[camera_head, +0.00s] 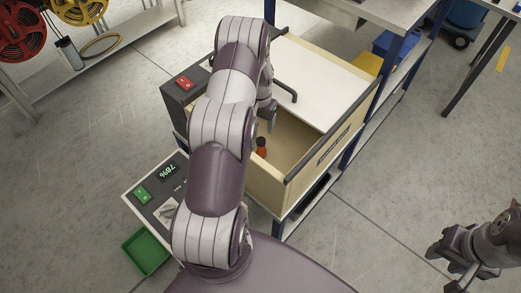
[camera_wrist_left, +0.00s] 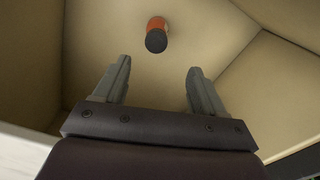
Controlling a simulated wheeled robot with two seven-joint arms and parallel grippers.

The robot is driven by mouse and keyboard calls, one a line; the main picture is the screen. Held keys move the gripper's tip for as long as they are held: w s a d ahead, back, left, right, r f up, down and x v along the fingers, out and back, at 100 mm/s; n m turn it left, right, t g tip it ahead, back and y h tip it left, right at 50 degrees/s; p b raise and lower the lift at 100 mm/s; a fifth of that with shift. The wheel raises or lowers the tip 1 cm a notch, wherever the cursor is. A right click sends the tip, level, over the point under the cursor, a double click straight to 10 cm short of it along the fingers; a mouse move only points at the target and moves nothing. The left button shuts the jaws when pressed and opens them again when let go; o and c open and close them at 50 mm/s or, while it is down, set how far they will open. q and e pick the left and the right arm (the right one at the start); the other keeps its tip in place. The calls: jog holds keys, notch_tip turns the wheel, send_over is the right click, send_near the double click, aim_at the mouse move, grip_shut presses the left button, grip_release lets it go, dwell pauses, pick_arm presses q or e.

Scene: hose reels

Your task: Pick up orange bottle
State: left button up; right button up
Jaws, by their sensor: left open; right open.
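The orange bottle (camera_head: 261,153) is inside a beige wooden box (camera_head: 264,188), near its left inner side, partly hidden by my left arm in the head view. In the left wrist view the orange bottle (camera_wrist_left: 156,34), with a dark cap, shows beyond the fingertips and between their lines. My left gripper (camera_wrist_left: 158,72) is open and empty, and the bottle is apart from it. In the head view the left gripper (camera_head: 270,118) is at the box opening and mostly hidden by my arm. My right gripper (camera_head: 444,262) is at the lower right, away from the box, and open.
A white lid panel (camera_head: 316,82) covers the box's far part, with a dark handle (camera_head: 285,91). A control panel (camera_head: 160,190) and green tray (camera_head: 146,252) stand at left. Hose reels (camera_head: 20,30) are at upper left. A blue bin (camera_head: 394,46) is behind.

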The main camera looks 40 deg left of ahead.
aim_at(261, 140)
pick_arm(q)
jog(key=f, duration=0.7)
jog(key=d+f, duration=0.1)
jog(key=f, duration=0.2)
jog(key=shift+s+f+p, duration=0.25)
jog(key=shift+f+p, duration=0.1)
jog(key=c, duration=1.2)
